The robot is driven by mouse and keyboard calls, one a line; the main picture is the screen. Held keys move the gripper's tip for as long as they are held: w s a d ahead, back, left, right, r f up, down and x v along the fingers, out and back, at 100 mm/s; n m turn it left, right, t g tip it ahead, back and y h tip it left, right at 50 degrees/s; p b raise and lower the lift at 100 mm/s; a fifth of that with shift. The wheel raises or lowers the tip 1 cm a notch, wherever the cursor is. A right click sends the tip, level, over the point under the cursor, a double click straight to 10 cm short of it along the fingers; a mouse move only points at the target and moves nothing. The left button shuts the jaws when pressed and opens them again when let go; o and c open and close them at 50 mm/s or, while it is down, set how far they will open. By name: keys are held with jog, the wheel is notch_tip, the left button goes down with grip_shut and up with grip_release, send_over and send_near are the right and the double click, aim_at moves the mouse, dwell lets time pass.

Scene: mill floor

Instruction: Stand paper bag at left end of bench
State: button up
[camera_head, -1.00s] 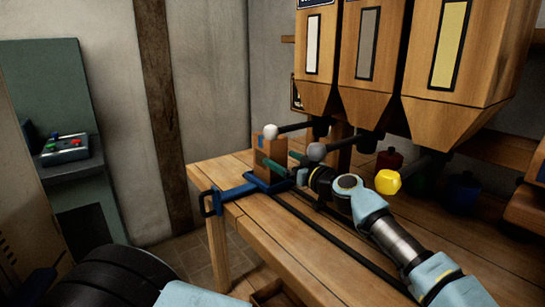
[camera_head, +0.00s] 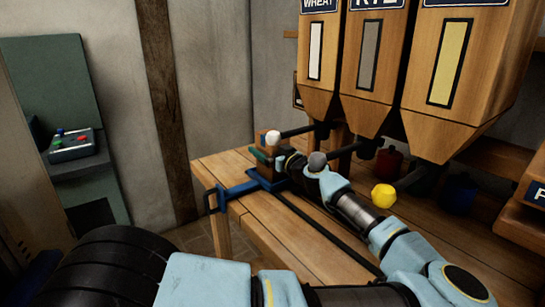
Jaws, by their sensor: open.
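The brown paper bag (camera_head: 264,142) stands upright at the left end of the wooden bench (camera_head: 225,172), seemingly on the blue sliding carriage (camera_head: 240,188). My gripper (camera_head: 269,154) is open and right up at the bag, with one green finger showing along its near left side. The other finger, most of the bag and its base are hidden behind my wrist, so I cannot tell whether the fingers touch it.
Three wooden hoppers (camera_head: 375,85) hang above the bench, with levers ending in white (camera_head: 273,137), grey (camera_head: 317,161) and yellow (camera_head: 383,195) knobs close to my arm. A dark rail (camera_head: 320,232) runs along the bench. A control box (camera_head: 70,146) sits at left.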

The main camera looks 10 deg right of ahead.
jog(key=shift+c, duration=0.4)
jog(key=c, duration=1.5)
grip_shut()
jog(key=shift+r, duration=0.2)
